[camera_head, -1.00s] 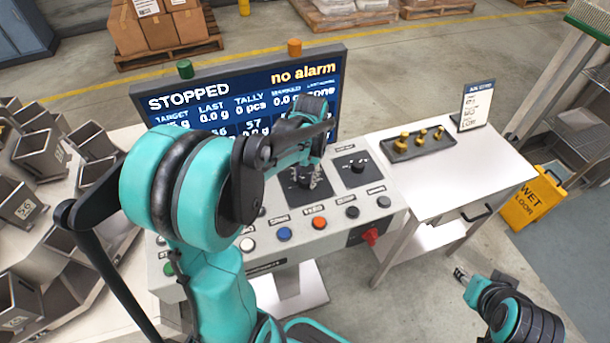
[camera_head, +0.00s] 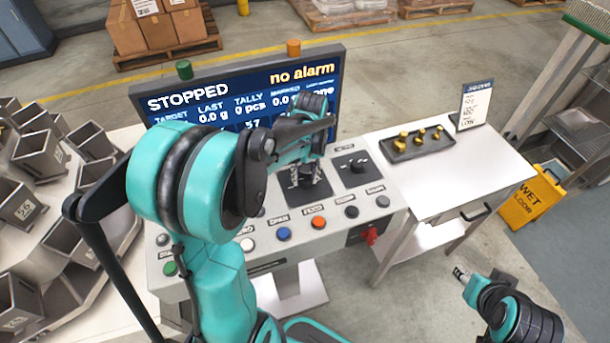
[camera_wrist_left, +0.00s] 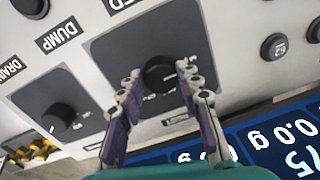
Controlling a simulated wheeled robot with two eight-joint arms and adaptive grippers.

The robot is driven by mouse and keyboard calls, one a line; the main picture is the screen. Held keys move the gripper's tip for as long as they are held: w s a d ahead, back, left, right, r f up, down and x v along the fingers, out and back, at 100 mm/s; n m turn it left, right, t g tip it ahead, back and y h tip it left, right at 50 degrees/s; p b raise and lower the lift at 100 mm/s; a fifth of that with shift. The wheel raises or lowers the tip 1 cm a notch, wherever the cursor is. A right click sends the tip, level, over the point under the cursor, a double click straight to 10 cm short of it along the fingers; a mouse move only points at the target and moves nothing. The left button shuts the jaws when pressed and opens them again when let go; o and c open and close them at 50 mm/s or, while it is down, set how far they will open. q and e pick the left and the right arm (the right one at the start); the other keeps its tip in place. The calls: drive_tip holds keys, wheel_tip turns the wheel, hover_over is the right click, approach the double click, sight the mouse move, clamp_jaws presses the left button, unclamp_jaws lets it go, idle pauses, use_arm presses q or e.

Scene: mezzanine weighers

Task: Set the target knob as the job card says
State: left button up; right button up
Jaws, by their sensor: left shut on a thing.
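My left gripper (camera_head: 304,180) is over the console's left dial plate, its fingers pointing down. In the left wrist view the gripper (camera_wrist_left: 160,78) is shut on a round black knob (camera_wrist_left: 160,72), a fingertip at each side. The knob's label is hidden or unreadable. A second black knob (camera_head: 357,165) is on the plate to the right; it also shows in the left wrist view (camera_wrist_left: 58,117). The job card (camera_head: 474,106) stands on the side table, its text too small to read. The screen (camera_head: 238,95) reads STOPPED and no alarm. My right gripper (camera_head: 460,274) hangs empty at lower right.
Coloured push buttons (camera_head: 318,222) line the console front, with a red switch (camera_head: 371,235) below. A tray of brass weights (camera_head: 418,143) sits on the side table (camera_head: 455,185). Metal hoppers (camera_head: 40,150) crowd the left. A yellow wet-floor sign (camera_head: 533,198) stands at right.

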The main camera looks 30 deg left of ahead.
sight(307, 179)
idle(0.4)
use_arm(q)
drive_tip(key=o, duration=1.2)
drive_tip(key=shift+c, duration=0.2)
wheel_tip(307, 179, up, 12)
drive_tip(key=shift+w+d, duration=0.15)
drive_tip(key=shift+d, duration=0.1)
